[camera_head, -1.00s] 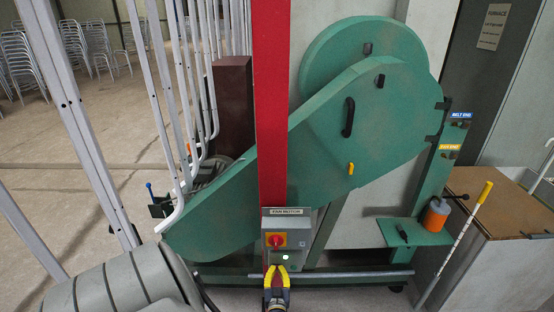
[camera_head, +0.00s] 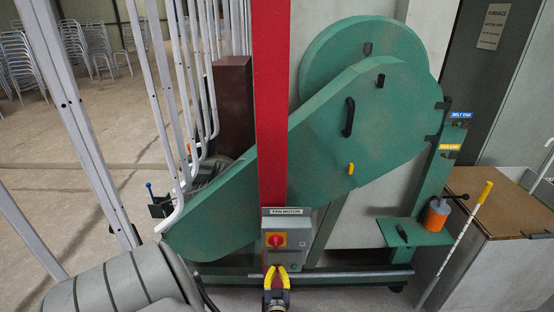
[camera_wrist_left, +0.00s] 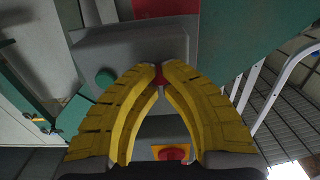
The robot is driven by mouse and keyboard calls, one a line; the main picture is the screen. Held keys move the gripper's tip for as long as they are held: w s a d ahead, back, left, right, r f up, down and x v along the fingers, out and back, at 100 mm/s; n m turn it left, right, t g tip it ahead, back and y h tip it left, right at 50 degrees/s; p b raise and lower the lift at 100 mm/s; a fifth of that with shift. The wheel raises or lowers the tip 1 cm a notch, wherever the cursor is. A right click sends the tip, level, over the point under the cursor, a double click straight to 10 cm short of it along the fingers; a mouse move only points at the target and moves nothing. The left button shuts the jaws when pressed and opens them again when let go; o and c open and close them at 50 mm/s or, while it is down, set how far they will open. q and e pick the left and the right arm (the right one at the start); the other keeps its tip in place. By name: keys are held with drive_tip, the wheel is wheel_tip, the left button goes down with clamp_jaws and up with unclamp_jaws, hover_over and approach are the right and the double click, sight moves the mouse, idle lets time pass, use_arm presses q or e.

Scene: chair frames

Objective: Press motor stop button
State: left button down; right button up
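The grey control box (camera_head: 293,240) labelled FAN MOTOR is fixed low on the red post. It has a red knob on a yellow plate (camera_head: 277,240). In the left wrist view the box (camera_wrist_left: 130,45) shows a green button (camera_wrist_left: 105,78), a red button (camera_wrist_left: 160,73) and the red knob (camera_wrist_left: 172,153). My left gripper (camera_head: 277,268) is at the lower part of the box, its yellow fingers close together and holding nothing. In the wrist view the fingertips (camera_wrist_left: 161,67) are right at the red button and partly cover it; contact is hard to tell. My right gripper is out of view.
The red post (camera_head: 270,120) stands before a green belt guard (camera_head: 370,120). White chair frames (camera_head: 175,110) hang to the left. A cabinet (camera_head: 495,220) with a yellow-handled stick (camera_head: 470,225) stands at the right.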

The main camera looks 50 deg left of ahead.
use_arm(q)
drive_tip(key=shift+v, duration=2.35)
